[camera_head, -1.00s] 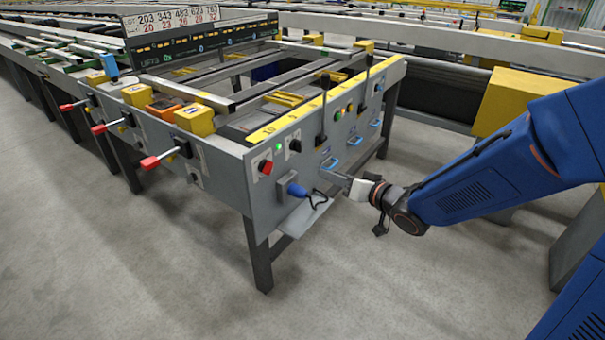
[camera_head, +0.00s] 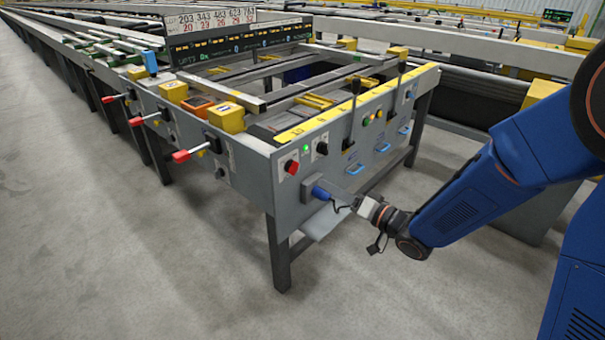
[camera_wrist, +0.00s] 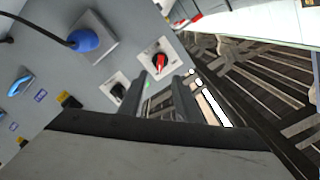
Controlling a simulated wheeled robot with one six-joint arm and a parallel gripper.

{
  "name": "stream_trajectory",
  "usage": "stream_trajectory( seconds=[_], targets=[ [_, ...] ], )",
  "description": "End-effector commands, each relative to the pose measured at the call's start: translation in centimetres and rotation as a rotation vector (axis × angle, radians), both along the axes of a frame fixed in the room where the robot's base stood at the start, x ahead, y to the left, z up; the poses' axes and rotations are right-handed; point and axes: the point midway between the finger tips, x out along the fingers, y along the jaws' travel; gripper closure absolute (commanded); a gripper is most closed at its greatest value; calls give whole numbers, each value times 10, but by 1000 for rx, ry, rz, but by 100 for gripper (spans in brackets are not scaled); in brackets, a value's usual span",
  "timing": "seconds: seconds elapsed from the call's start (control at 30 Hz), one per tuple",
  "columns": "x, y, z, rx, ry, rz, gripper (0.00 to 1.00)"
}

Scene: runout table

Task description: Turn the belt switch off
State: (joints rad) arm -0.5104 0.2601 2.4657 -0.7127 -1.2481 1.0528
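The control panel on the table's end face carries a red knob (camera_head: 291,167) on a white plate and a black rotary knob (camera_head: 322,148) on another white plate. A small green light (camera_head: 306,148) is lit between them. I cannot read which one is the belt switch. The red knob (camera_wrist: 160,62) and black knob (camera_wrist: 118,92) also show in the wrist view, ahead of the fingers. The red knob's pointer looks tilted. My gripper (camera_head: 336,194) is in front of the panel, below and right of the knobs. In the wrist view, my gripper's fingers (camera_wrist: 160,82) stand apart and empty.
A blue plug (camera_head: 320,192) with a black cable juts from a grey box close to my gripper. Blue handles (camera_head: 354,168) and upright black levers (camera_head: 354,108) are to the right. Red-tipped levers (camera_head: 181,155) stick out on the left side. The floor in front is clear.

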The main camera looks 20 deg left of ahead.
Motion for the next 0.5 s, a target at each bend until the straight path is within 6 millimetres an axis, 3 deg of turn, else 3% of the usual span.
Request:
stream_trajectory(
  seconds=[0.5],
  targets=[
    [34, 82, 0, 0, -1, 1, 70]
  ],
)
